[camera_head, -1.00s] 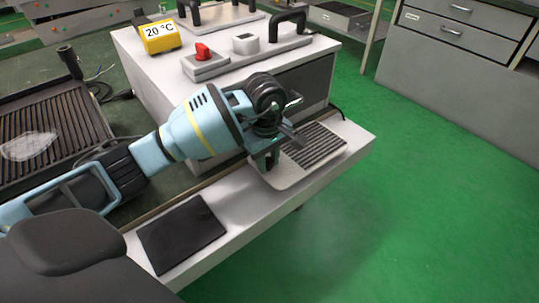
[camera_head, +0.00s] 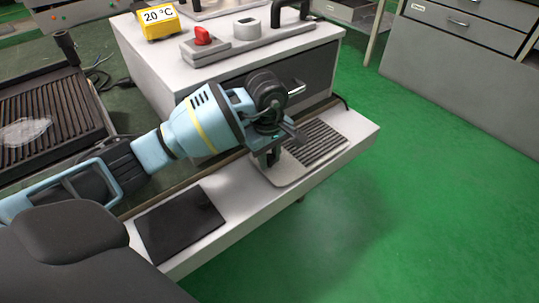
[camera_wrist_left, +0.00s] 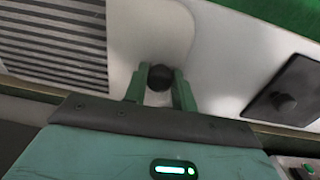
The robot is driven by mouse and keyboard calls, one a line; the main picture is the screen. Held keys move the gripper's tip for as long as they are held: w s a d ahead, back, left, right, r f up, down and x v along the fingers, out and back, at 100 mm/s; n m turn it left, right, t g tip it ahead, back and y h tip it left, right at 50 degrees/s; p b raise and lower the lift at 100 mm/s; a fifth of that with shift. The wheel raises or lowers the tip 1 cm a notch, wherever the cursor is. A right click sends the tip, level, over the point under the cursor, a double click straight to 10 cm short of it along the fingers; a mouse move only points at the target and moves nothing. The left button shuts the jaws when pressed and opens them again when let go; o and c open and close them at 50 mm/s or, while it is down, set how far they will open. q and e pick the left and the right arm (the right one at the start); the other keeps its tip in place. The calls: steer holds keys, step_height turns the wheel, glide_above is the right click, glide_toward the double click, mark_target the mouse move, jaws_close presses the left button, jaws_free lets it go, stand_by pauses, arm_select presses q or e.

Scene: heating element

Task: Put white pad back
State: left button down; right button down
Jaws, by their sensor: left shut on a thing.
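The white pad (camera_head: 283,177) has a rounded corner and dark parallel slats. It appears flat on or just over the white ledge in front of the heating unit; I cannot tell whether it touches. My left gripper (camera_head: 272,157) points down at the pad's near-left part. In the left wrist view the fingers (camera_wrist_left: 160,88) are shut on the pad's round black knob (camera_wrist_left: 160,75), with the white pad (camera_wrist_left: 125,35) around it. The arm hides part of the pad in the head view. My right gripper is out of view.
A black pad (camera_head: 180,225) with a small knob lies on the ledge (camera_head: 235,205) to the left. A ribbed dark tray (camera_head: 45,115) stands at left. Green floor lies right.

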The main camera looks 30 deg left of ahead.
arm_select(q)
steer(key=c, duration=1.1)
jaws_free()
steer(key=shift+f, duration=0.1)
steer(key=shift+o, duration=0.2)
step_height(320, 180, up, 6)
steer(key=shift+s+r+p, duration=0.1)
steer(key=shift+r+p, duration=0.05)
steer(key=shift+p, duration=0.5)
steer(key=shift+r, duration=0.8)
steer(key=shift+s, duration=0.1)
